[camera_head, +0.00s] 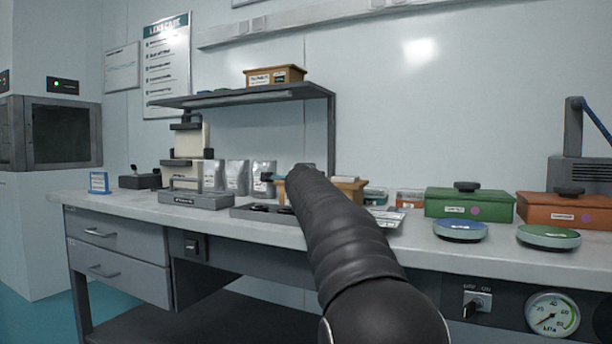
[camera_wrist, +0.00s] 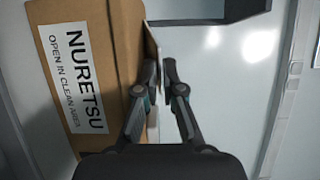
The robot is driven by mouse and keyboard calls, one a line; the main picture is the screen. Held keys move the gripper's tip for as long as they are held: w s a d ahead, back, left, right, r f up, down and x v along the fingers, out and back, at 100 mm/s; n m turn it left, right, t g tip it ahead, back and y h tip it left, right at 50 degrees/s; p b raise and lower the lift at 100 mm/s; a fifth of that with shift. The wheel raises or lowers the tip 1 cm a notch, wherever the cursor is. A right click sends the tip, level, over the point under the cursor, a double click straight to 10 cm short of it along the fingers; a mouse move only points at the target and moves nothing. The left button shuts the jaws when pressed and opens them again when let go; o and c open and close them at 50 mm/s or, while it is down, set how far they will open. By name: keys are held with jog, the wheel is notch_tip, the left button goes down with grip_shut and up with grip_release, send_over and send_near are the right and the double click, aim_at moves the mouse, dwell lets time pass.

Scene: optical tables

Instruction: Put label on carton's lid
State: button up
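A brown carton (camera_wrist: 105,60) fills the left of the wrist view, with a printed white sign (camera_wrist: 73,78) reading "NURETSU, OPEN IN CLEAN AREA". In the head view my arm covers most of the carton (camera_head: 349,189), on the table. No separate loose label can be made out.
A shelf (camera_head: 235,96) with another carton (camera_head: 275,75) overhangs the back.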

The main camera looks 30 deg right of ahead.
jog(key=shift+r+b+v, duration=0.15)
jog(key=shift+v, duration=1.85)
jog(key=shift+r+b+v, duration=0.1)
jog(key=shift+r+v, duration=0.05)
jog(key=shift+v, duration=1.8)
jog(key=shift+r+b+v, duration=0.15)
jog(key=shift+v, duration=1.85)
jog(key=shift+a, duration=0.1)
